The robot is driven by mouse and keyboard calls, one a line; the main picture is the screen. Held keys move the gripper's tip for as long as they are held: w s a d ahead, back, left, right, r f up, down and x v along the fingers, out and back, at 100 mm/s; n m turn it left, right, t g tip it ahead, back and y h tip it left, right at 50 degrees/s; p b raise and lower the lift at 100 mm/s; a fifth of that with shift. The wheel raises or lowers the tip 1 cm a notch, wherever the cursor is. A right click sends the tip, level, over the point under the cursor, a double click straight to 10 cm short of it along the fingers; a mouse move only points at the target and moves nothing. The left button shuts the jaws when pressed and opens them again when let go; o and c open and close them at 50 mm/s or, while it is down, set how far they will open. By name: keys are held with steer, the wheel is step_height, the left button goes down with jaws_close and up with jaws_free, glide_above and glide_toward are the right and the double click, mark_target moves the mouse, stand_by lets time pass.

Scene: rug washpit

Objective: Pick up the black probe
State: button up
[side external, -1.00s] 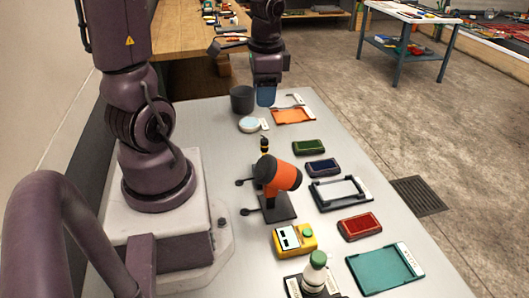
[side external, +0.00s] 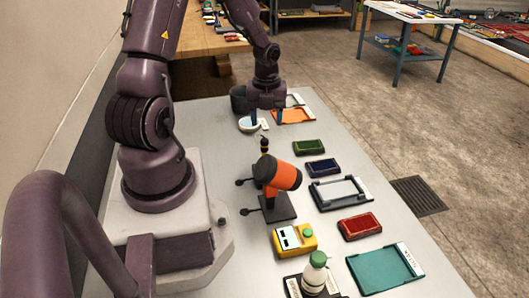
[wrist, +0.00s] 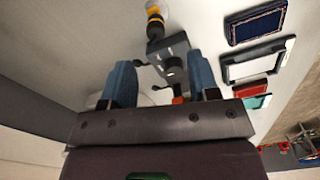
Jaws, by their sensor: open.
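I cannot tell for certain which piece is the black probe. A small upright black piece with a yellow band (side external: 264,146) stands just behind the orange device (side external: 284,175) in the side view. It may be the probe, and a black and yellow piece (wrist: 154,22) also shows at the top of the wrist view. My gripper (side external: 267,120) is open and empty beyond these things, near the white dish. Its blue fingers (wrist: 160,62) are spread apart.
A yellow meter (side external: 293,239) and a green-capped bottle (side external: 315,274) stand nearer. Several cases and trays line the right side.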

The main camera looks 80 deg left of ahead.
mark_target(265, 139)
step_height(265, 139, down, 4)
steer(key=f, duration=0.5)
steer(key=shift+s+a+f, duration=0.15)
steer(key=shift+s+f, duration=0.05)
steer(key=shift+f, duration=0.1)
steer(key=c, duration=1)
